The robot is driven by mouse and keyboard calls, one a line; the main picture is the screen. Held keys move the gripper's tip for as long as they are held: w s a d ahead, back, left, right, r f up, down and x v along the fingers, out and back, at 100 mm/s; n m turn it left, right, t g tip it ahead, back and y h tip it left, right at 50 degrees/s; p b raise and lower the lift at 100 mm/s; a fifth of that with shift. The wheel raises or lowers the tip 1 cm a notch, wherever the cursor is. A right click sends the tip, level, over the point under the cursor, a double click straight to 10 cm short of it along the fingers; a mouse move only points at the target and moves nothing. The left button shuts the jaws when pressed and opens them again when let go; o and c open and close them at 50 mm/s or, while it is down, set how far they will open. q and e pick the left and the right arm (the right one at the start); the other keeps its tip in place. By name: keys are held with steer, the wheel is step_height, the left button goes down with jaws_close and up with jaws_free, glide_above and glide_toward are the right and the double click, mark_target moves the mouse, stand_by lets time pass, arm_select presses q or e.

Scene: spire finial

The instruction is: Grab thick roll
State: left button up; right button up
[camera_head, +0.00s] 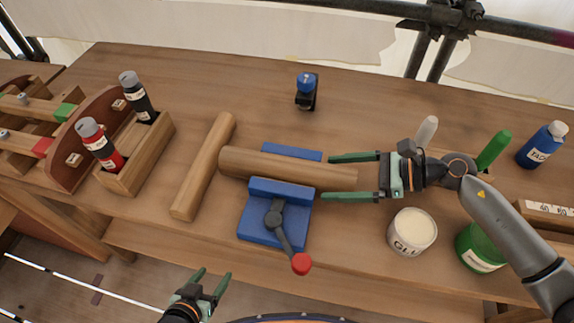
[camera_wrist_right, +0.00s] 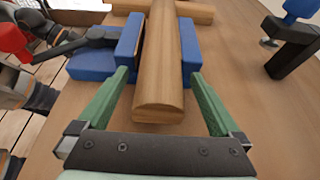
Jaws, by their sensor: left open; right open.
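A thick wooden roll (camera_head: 290,168) lies across the blue vise (camera_head: 270,222), between its two jaws. It also shows in the right wrist view (camera_wrist_right: 158,75), with its near end between my right fingers. My right gripper (camera_head: 345,177) is open around the right end of the roll, one finger on each side, with gaps visible in the wrist view. A second wooden piece (camera_head: 203,165) lies crosswise at the roll's left end. My left gripper (camera_head: 212,284) is open and empty, low in front of the table's front edge.
A glue tub (camera_head: 411,232) and a green can (camera_head: 480,246) stand right of the vise, near my right arm. The vise handle with a red knob (camera_head: 301,263) juts forward. A wooden box (camera_head: 138,155) with two bottles is at left. The table's back middle is mostly clear.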

steer(key=shift+w+a+f, duration=0.1)
steer(key=shift+a+f, duration=0.1)
steer(key=shift+a, duration=0.25)
jaws_close()
stand_by(0.6)
